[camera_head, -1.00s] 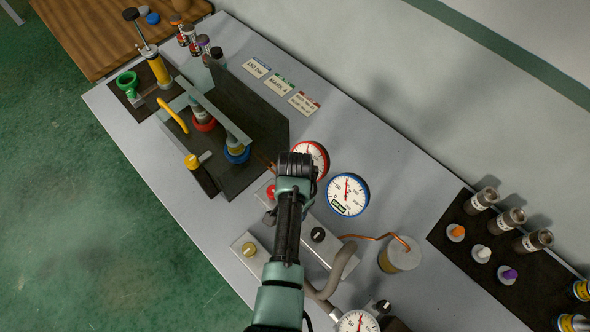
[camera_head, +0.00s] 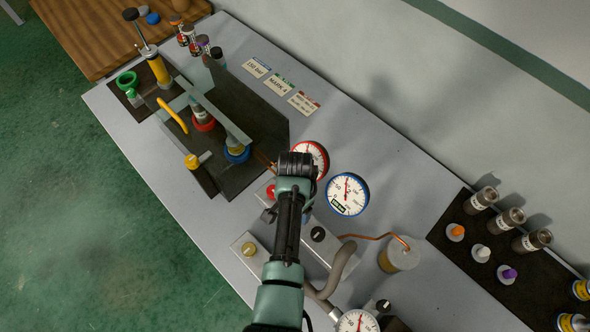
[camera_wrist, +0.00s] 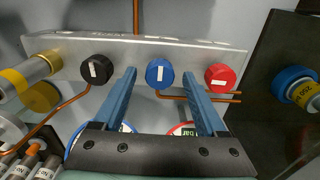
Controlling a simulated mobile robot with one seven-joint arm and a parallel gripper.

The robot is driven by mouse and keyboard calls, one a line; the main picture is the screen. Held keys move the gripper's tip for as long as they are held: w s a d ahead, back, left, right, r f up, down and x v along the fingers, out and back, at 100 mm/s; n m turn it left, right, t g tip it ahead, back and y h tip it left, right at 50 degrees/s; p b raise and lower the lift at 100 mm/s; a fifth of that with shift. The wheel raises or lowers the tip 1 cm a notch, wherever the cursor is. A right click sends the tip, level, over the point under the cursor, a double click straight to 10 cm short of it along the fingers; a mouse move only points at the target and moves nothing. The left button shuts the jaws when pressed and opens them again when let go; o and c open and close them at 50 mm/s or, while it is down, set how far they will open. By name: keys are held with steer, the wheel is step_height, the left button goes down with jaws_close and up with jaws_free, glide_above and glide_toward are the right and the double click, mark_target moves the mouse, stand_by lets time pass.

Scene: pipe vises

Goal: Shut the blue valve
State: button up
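The blue valve knob (camera_wrist: 159,73) shows in the wrist view on a pale metal panel, between a black knob (camera_wrist: 97,69) and a red knob (camera_wrist: 220,77). A white mark on the blue knob stands roughly upright in the picture. My gripper (camera_wrist: 160,82) is open, with one blue finger on each side of the blue knob. I see gaps on both sides; I cannot tell the depth between fingertips and knob. In the head view, my arm hides the blue knob, while the red knob (camera_head: 271,191) and black knob (camera_head: 318,234) show on either side.
Red-rimmed (camera_head: 311,158) and blue-rimmed (camera_head: 347,194) gauges stand behind the panel. Copper pipe and a brass cylinder (camera_head: 400,255) are to the right.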

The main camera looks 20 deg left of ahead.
step_height(320, 180, up, 13)
steer(key=b, duration=0.1)
steer(key=shift+b, duration=0.4)
stand_by(0.4)
steer(key=shift+w, duration=0.1)
